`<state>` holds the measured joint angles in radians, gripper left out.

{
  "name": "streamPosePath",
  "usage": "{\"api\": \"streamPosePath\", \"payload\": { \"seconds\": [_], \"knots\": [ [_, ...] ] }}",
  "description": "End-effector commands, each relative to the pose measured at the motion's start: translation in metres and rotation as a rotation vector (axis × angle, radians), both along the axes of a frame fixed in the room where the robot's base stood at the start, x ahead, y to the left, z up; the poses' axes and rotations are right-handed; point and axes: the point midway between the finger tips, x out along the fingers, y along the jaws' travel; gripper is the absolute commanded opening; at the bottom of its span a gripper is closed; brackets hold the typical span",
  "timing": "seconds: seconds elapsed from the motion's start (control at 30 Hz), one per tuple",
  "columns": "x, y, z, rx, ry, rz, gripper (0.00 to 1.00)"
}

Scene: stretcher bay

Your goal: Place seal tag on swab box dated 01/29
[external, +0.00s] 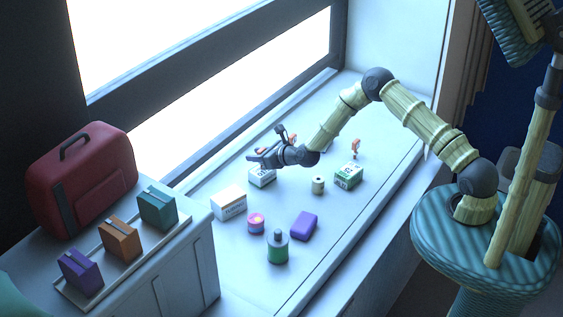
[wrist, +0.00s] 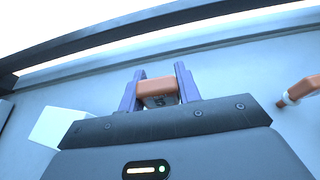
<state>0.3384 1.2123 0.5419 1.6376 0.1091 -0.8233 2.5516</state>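My gripper (external: 256,156) hangs above the counter, pointing left toward the window. In the wrist view its two fingers (wrist: 160,80) flank a small orange block (wrist: 157,88) with a dark mark and appear to press its sides; I take it for the seal tag. A white box (external: 262,178) stands below the gripper, partly covered by it. Another white box (external: 229,203) with a dark printed strip stands nearer the camera. A green-and-white box (external: 348,175) stands to the right. No date on any box is legible. A white box (wrist: 60,127) shows at the wrist view's left.
The counter (external: 330,215) also holds a small pale jar (external: 318,185), a pink-purple tub (external: 257,222), a purple block (external: 304,226), a green bottle (external: 278,248) and an orange-red item (external: 356,148). An orange item (wrist: 299,89) shows at right. A red case (external: 100,175) stands left.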

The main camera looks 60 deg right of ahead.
Motion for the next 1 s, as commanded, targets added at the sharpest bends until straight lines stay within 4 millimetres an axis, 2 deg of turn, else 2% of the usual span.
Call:
{"api": "streamPosePath", "payload": {
  "seconds": [0.03, 0.1, 0.5, 0.67, 1.0],
  "knots": [
    [0.0, 0.0, 0.0, 0.0, 0.0, 0.0, 0.44],
    [0.0, 0.0, 0.0, 0.0, 0.0, 0.0, 0.54],
    [0.0, 0.001, 0.005, -0.001, 0.0, 0.001, 0.54],
    [-0.013, 0.0, 0.006, 0.001, 0.001, 0.001, 0.54],
    [-0.057, 0.0, 0.024, 0.0, 0.001, 0.001, 0.54]
  ]
}}
